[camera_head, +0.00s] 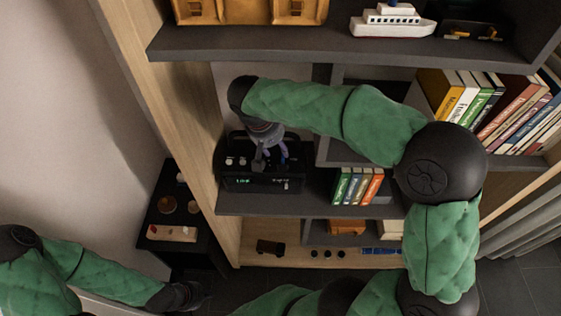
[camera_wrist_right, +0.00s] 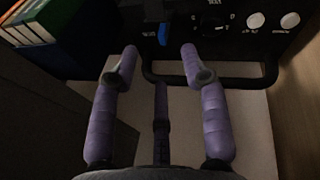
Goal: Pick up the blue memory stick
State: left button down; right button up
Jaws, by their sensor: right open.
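The blue memory stick (camera_wrist_right: 162,34) is a small upright blue piece at the face of a black device with knobs (camera_wrist_right: 230,22), in the right wrist view. How it joins the device is too dark to tell. In the head view the device (camera_head: 262,184) stands on the middle shelf, and I cannot make out the stick there. My right gripper (camera_head: 270,158) reaches over the device. In the wrist view its purple fingers (camera_wrist_right: 160,62) are spread and empty, with the stick beyond the gap between their tips. My left gripper (camera_head: 190,296) hangs low at the left, away from the shelf, its fingers unclear.
Several books (camera_head: 357,187) stand on the shelf to the right of the device. The upper shelf (camera_head: 250,43) with a toy ship (camera_head: 392,20) runs above my right arm. A wooden side panel (camera_head: 165,95) is close on the left. A dark bar (camera_wrist_right: 210,84) crosses below the device's face.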

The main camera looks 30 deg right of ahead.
aim_at(283, 158)
jog(key=b+x, duration=0.1)
jog(key=x, duration=0.2)
jog(key=shift+f, duration=0.25)
jog(key=shift+w+b+x, duration=0.2)
jog(key=shift+b+x, duration=0.6)
jog(key=shift+x, duration=0.5)
jog(key=shift+w+b+x, duration=0.2)
jog(key=shift+b+x, duration=0.6)
jog(key=shift+x, duration=0.5)
jog(key=shift+d+r, duration=0.1)
jog(key=shift+r, duration=0.05)
jog(key=c, duration=0.9)
